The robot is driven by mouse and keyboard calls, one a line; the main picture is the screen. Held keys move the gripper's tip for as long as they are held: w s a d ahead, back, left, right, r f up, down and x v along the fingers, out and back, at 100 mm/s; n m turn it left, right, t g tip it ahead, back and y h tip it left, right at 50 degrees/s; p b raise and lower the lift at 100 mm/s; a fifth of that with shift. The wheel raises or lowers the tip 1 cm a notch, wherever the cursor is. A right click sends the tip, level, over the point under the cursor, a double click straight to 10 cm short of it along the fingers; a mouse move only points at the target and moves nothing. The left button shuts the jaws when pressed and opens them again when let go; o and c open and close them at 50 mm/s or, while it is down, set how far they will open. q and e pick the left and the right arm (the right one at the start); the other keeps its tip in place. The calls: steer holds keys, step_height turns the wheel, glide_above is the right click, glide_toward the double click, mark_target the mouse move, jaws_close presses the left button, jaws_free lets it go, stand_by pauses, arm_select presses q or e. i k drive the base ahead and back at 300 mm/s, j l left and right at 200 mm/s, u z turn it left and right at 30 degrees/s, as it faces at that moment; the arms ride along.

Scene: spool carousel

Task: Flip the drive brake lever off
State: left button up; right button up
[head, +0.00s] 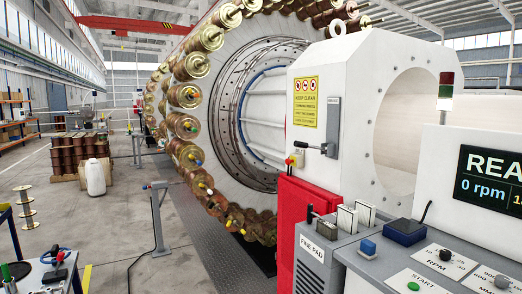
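A lever (312,147) with a dark knob sticks out to the left from a grey upright plate (333,118) on the white machine housing (360,62). It looks like the drive brake lever, but I can read no label on it. The lever lies about level, below a yellow warning sign (305,102). A small box with a red button (290,160) sits to its lower left. Neither of my grippers is in view.
The large spool carousel (222,120) stands left of the housing. A red cover (302,205) and a grey cabinet (322,258) stand below the lever. The control desk (390,262) with a screen (490,180) fills the right. Grey floor (118,215) is open at left.

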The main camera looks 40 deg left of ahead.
mark_target(296, 144)
steer(key=u, duration=1.05)
steer(key=i+j+z, duration=0.45)
steer(key=i+j, duration=0.15)
steer(key=i, duration=0.5)
steer(key=i+j+z, duration=0.5)
steer(key=i+j, duration=0.45)
steer(key=i, duration=0.05)
